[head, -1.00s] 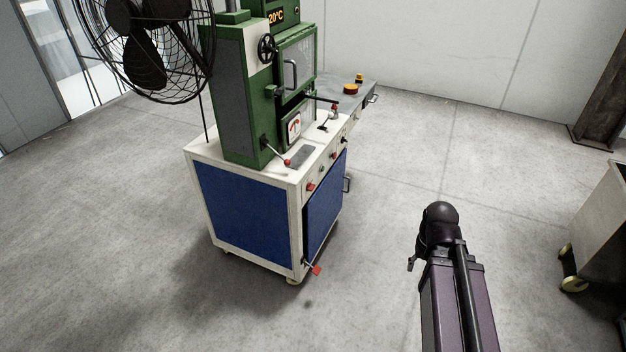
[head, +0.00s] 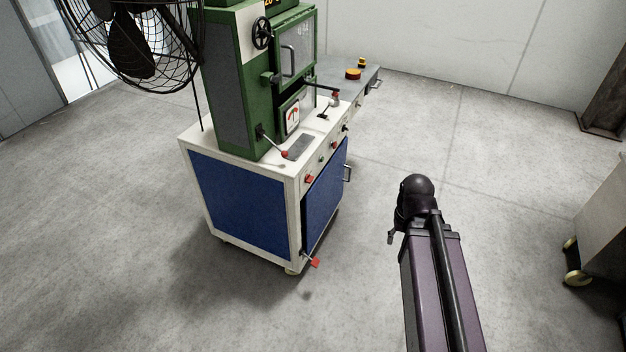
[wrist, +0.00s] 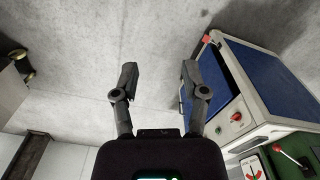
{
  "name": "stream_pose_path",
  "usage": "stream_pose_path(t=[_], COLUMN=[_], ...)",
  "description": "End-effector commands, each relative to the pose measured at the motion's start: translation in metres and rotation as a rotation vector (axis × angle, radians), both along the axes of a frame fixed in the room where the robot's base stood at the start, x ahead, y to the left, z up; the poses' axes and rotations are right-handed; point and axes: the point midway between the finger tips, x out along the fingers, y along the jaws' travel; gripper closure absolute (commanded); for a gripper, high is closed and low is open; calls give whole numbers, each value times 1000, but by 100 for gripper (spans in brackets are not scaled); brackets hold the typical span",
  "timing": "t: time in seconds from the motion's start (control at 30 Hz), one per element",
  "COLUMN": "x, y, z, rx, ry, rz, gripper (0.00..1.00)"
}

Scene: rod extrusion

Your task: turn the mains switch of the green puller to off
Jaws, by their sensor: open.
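The green puller (head: 235,85) stands on a white-framed cabinet with blue panels (head: 238,195), left of my arm in the head view. A red rotary switch (head: 309,179) sits at the near end of the cabinet's white front strip.
A red pedal (head: 314,262) sticks out low at the cabinet's corner. A red-tipped lever (head: 284,154) juts out above the cabinet top. A fan (head: 135,40) stands at the left. A wheeled cart (head: 600,215) is at the right edge. The floor between is clear.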

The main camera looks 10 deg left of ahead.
Motion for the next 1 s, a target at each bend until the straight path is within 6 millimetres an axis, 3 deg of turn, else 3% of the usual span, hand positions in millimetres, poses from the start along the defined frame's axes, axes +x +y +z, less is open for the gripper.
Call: stream_pose_path(t=[0.03,0.17,0.47,1.0], x=[0,1,23,118], y=[0,0,18,81], z=[0,-1,-27,-108], rx=[0,3,86,495], ry=[0,-1,-14,22], rz=[0,-3,-81,-501], gripper=[43,6,6,6])
